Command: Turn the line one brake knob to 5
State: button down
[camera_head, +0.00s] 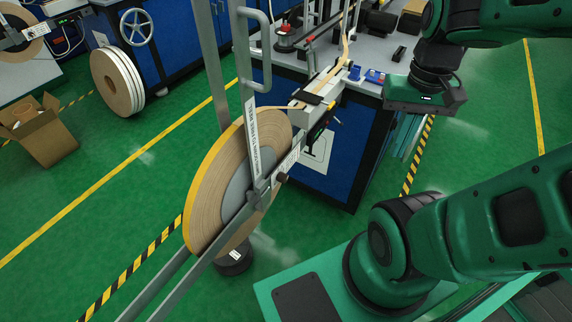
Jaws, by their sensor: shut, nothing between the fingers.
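A large tape reel (222,192) with a yellow edge stands on a grey metal frame left of the middle. A small dark knob (282,178) sits by the bracket at the reel's hub, next to a white printed plate (287,160). It looks like the brake knob, but its setting and the print are too small to read. My gripper (424,100) is at the upper right, above the floor beside the workbench and well apart from the reel. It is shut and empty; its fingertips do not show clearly.
A blue-sided workbench (372,145) with a tape guide stands behind the reel. A grey upright with a handle (262,60) rises in front of it. A dark round base (234,262) is below the reel. Another reel (115,82) and a cardboard box (45,135) are left. Green floor (140,175) lies clear between.

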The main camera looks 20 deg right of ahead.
aim_at(282, 178)
jog(key=z, duration=1.05)
jog(key=k, duration=2)
jog(key=u, duration=0.95)
jog(key=i, duration=1.05)
jog(key=z, duration=0.05)
